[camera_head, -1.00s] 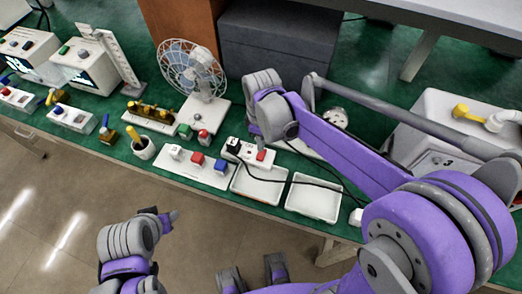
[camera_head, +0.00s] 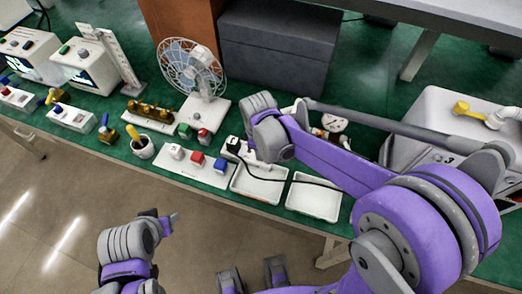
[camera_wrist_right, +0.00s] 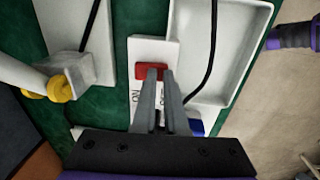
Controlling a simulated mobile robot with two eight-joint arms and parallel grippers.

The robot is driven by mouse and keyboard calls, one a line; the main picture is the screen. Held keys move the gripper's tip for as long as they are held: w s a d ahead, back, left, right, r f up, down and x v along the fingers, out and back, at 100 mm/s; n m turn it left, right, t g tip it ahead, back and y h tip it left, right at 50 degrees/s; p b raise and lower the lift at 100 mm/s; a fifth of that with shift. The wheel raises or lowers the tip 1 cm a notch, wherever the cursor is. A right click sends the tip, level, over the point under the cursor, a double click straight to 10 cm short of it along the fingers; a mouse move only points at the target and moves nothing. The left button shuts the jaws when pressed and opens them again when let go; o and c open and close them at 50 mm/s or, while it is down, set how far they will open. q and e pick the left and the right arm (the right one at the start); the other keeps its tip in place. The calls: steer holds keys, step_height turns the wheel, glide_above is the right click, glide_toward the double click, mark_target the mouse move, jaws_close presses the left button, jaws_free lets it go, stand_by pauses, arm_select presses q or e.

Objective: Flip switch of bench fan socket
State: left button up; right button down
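The bench fan (camera_head: 192,68) stands on its white base at the back of the green bench. The white socket strip (camera_head: 231,147) lies in front of it with a black plug; my right gripper (camera_head: 252,150) covers its right end in the head view. In the right wrist view, the red rocker switch (camera_wrist_right: 138,71) sits on the white socket (camera_wrist_right: 150,50), with lettering below it. My right gripper (camera_wrist_right: 160,73) has its fingers close together, empty, with tips over the switch; contact cannot be told. My left gripper (camera_head: 168,221) hangs off the bench's front; its fingers are unclear.
A white panel (camera_head: 183,168) with red and blue switches lies left of the socket. Two white trays (camera_head: 313,198) lie at the front edge, a black cable (camera_head: 300,181) crossing them. A pressure gauge (camera_head: 335,122) and white machine (camera_head: 430,115) stand to the right.

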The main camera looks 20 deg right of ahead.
steer(key=shift+d+f, duration=0.1)
steer(key=shift+f, duration=0.15)
steer(key=shift+w+d+r, duration=0.15)
steer(key=shift+w+d, duration=0.25)
steer(key=shift+w, duration=0.15)
steer(key=shift+w+d, duration=0.1)
steer(key=shift+w+r+p, duration=0.1)
steer(key=shift+r+p, duration=0.2)
steer(key=shift+r, duration=0.05)
step_height(320, 180, up, 5)
steer(key=shift+p, duration=1.2)
step_height(320, 180, up, 9)
steer(key=s, duration=0.1)
steer(key=shift+a+f, duration=0.2)
steer(key=shift+a, duration=0.2)
